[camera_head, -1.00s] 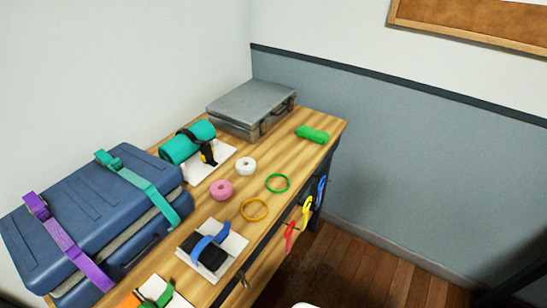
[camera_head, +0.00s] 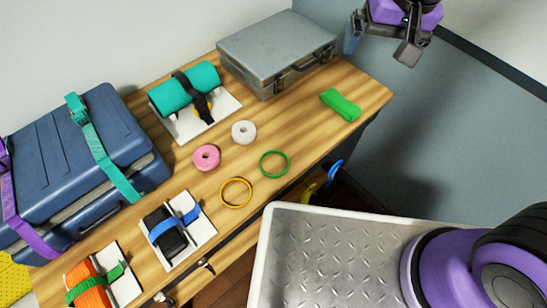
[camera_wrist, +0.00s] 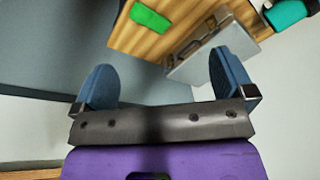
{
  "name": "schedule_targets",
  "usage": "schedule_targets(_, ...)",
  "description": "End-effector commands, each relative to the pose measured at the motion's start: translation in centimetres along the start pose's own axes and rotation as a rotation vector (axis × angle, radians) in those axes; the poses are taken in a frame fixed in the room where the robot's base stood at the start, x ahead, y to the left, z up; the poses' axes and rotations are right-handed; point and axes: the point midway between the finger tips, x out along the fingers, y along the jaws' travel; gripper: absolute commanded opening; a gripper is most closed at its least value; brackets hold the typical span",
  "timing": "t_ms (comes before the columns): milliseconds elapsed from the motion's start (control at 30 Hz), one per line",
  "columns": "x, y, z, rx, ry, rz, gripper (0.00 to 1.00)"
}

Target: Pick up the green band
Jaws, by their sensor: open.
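The green band (camera_head: 274,164) is a thin green ring lying flat on the wooden table near its front edge, in the head view. It is not visible in the wrist view. My gripper (camera_head: 381,46) is open and empty at the top right of the head view, well apart from the ring. Its two spread fingers show in the wrist view (camera_wrist: 164,75) with nothing between them. A thicker green block-like piece (camera_head: 340,104) lies at the table's right end and also shows in the wrist view (camera_wrist: 150,18).
A yellow ring (camera_head: 236,193), pink roll (camera_head: 206,158) and white roll (camera_head: 244,132) lie near the green ring. A grey case (camera_head: 278,50) and teal roll (camera_head: 186,88) stand behind; a blue suitcase (camera_head: 70,165) is left. Strapped bundles stand in front.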

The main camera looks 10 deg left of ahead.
Motion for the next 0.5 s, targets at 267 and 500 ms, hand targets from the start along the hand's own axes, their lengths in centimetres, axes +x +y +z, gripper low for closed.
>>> schedule_targets(267,9.5,-8.3,2.4,-0.047,-0.107,0.025,1.0)
schedule_targets(500,16.6,-13.4,6.5,-0.075,-0.166,0.061,1.0)
